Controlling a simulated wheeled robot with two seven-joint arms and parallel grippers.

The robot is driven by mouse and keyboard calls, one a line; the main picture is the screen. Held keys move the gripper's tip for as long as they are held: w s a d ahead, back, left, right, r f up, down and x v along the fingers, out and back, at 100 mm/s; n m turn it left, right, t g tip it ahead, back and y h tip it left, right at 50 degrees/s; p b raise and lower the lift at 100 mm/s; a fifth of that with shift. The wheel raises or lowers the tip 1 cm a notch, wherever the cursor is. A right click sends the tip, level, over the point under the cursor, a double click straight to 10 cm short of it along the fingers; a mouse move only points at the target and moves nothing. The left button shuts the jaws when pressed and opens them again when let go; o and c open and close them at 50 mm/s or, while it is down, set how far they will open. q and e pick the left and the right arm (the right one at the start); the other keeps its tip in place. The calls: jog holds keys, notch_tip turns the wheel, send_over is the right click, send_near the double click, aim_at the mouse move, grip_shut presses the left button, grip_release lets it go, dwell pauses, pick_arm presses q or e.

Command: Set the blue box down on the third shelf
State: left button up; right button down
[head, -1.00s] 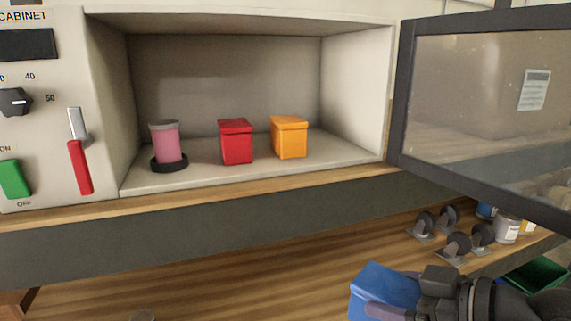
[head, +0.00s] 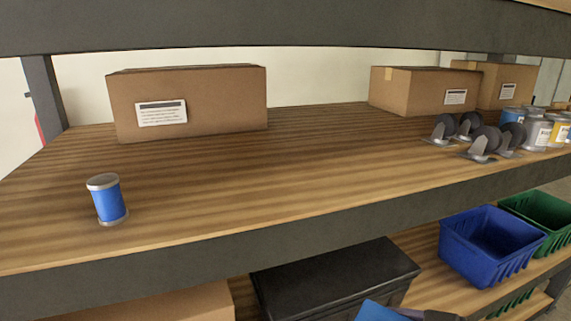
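The blue box (head: 378,312) shows only its top part at the bottom edge of the head view, right of centre. My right gripper (head: 408,313) comes in from the right, shut on the box; most of the gripper is cut off by the frame. A wooden shelf with a dark front edge (head: 200,215) spans the middle of the view, and the box appears below that edge in the picture. Which number this shelf has is not shown. My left gripper is not in view.
A blue can (head: 107,201) stands at the shelf's front left. Cardboard boxes (head: 190,100) stand at the back, castors (head: 480,143) and tins (head: 536,134) at right. The shelf's middle is clear. Below are a black-lidded box (head: 335,277), a blue bin (head: 490,245) and a green bin (head: 540,215).

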pick_arm(q)
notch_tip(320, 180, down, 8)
jog(key=b, duration=0.5)
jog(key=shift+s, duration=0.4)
pick_arm(e)
notch_tip(320, 180, down, 8)
jog(key=shift+f, duration=0.15)
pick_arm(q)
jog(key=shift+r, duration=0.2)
